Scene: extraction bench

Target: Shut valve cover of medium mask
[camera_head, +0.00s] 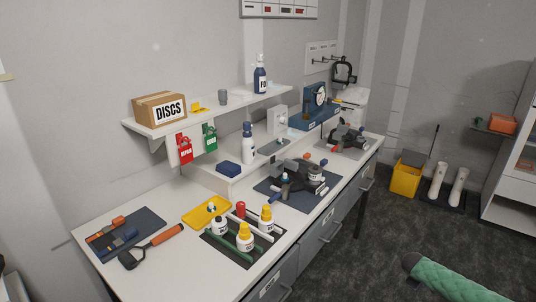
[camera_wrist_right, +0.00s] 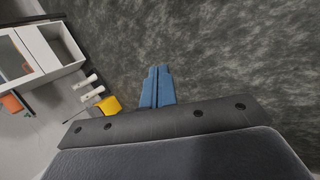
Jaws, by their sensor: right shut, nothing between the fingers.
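No label or size shows on the masks, so I cannot tell which is the medium one. A dark mask-like assembly (camera_head: 306,170) sits on a dark mat (camera_head: 268,187) at the middle of the bench. A second dark one (camera_head: 352,133) sits farther along, towards the far end. Their valve covers are too small to make out. My right gripper (camera_head: 408,262) is at the lower right of the head view, over the floor and clear of the bench, at the end of my green-sleeved arm. Its blue fingers (camera_wrist_right: 157,87) are shut and empty in the wrist view. My left gripper is not in view.
White and yellow-capped bottles (camera_head: 245,236) stand in a dark rack at the bench front. A yellow tray (camera_head: 206,212) lies behind them. A shelf (camera_head: 230,108) holds the DISCS box (camera_head: 159,109). A yellow bin (camera_head: 406,178) stands on the floor beyond the bench.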

